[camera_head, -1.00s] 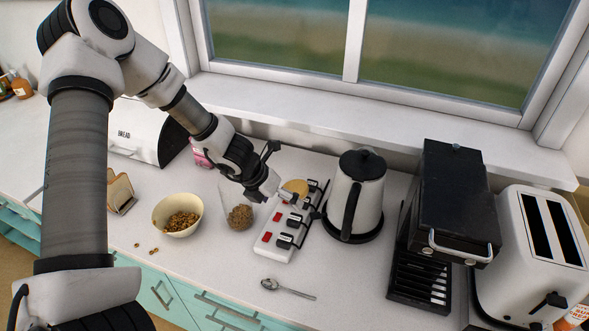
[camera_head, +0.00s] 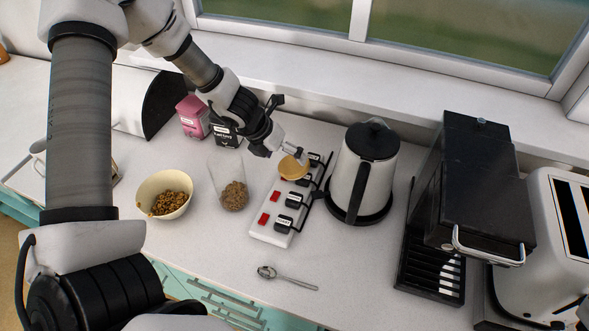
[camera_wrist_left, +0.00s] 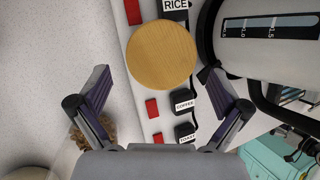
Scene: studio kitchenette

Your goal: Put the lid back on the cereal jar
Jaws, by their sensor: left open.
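The round wooden lid (camera_head: 292,168) lies on the far part of a white power strip, among its plugs. In the left wrist view the lid (camera_wrist_left: 162,55) shows as a pale disc, ahead of and between the spread fingers. My left gripper (camera_head: 284,150) is open and empty, just above the lid; I cannot tell whether it touches it. The clear cereal jar (camera_head: 229,186) stands upright and open to the left of the strip, with some brown cereal at its bottom. It shows partly behind a finger in the left wrist view. My right gripper is not in view.
The power strip (camera_head: 264,232) has red switches and labelled black plugs. A kettle (camera_head: 362,175) stands close on its right. A cereal bowl (camera_head: 164,195) is left of the jar, a spoon (camera_head: 287,278) in front. Pink and black packages stand behind the jar.

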